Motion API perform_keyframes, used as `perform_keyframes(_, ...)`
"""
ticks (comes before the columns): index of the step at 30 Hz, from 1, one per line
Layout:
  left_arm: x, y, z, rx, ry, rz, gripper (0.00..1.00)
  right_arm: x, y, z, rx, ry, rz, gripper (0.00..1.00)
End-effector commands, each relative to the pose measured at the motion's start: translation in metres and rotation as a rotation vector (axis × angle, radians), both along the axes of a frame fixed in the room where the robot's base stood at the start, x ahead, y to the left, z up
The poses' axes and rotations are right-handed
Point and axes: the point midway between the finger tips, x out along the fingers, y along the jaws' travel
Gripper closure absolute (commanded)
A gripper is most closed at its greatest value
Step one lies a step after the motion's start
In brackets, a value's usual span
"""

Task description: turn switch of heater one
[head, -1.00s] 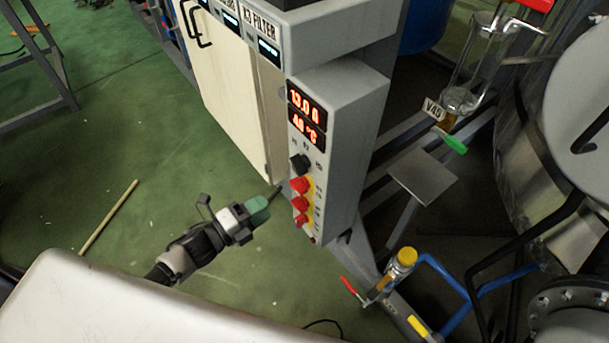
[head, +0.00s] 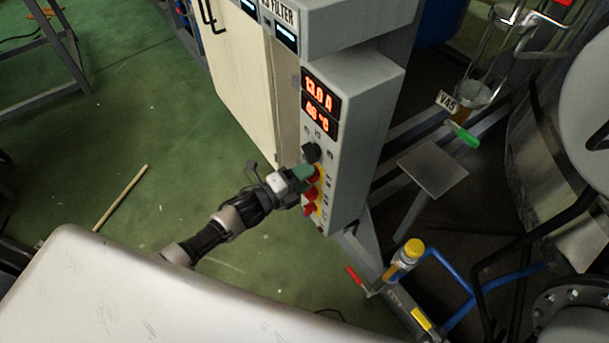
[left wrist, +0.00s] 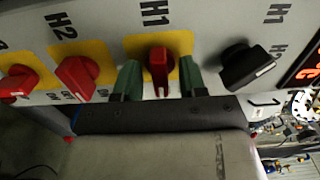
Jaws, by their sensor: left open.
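The red H1 switch (left wrist: 158,66) on its yellow plate is in the middle of the left wrist view. My left gripper (left wrist: 158,82) is open, with one green finger on each side of this switch; I cannot tell whether they touch it. In the head view my left gripper (head: 309,174) is at the front of the grey control box (head: 362,130) and partly hides the upper red switch. The red H2 switch (left wrist: 77,76) is to the left in the wrist view. My right gripper is not in view.
A black knob (left wrist: 246,66) sits close beside the H1 switch, and another red switch (left wrist: 20,84) is at the far left. Red displays (head: 319,103) are above the knobs. A valve with a yellow cap (head: 413,248) stands low to the right. Green floor lies left.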

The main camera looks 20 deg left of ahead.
Motion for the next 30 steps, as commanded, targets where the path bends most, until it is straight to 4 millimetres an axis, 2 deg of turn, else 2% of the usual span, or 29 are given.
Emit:
perform_keyframes(1, 0.0, 0.0, 0.0, 0.0, 0.0, 0.0, 0.63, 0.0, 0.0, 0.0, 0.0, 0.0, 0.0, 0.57)
perform_keyframes(6, 0.0, 0.0, 0.0, 0.0, 0.0, 0.0, 0.89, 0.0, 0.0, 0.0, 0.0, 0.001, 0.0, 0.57)
perform_keyframes(9, 0.0, 0.0, 0.0, 0.0, 0.0, 0.0, 1.0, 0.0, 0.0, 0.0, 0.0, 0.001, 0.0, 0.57)
perform_keyframes(20, 0.0, 0.0, 0.001, -0.039, 0.032, 0.0, 1.0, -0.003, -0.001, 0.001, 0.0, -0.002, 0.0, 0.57)
perform_keyframes(30, 0.0, 0.0, 0.002, -0.227, 0.179, 0.0, 1.0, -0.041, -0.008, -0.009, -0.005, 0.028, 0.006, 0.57)
